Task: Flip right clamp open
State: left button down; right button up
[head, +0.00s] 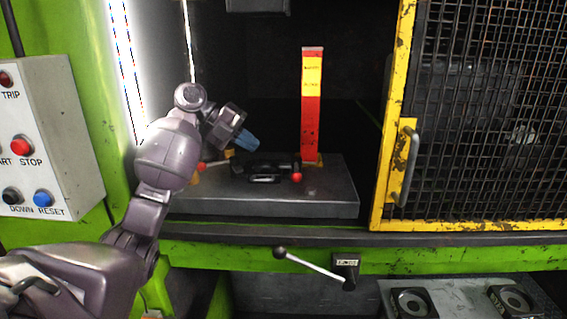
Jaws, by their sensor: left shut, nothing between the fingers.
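The right clamp (297,167) is a short dark lever with a red ball at its end, on the right of the grey press bed (330,203). Its red ball hangs low, in front of the foot of a red and yellow upright plate (312,105). The left clamp (215,163) has a similar lever and red ball and is partly hidden by my left arm. My left gripper (250,142) has blue fingertips, which are shut and empty. It is above the bed, to the left of the right clamp and apart from it. My right gripper is not in view.
A dark block with a handle (265,178) lies between the clamps. A yellow-framed mesh gate (400,160) bounds the right side. A lever with a dark knob (315,265) sticks out below the bed. A button panel (45,135) stands at the left.

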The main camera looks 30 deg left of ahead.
aim_at(291, 169)
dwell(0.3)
pick_arm(q)
jog(key=p+x, duration=0.2)
jog(key=x, duration=0.8)
jog(key=shift+d, duration=0.15)
dwell(0.3)
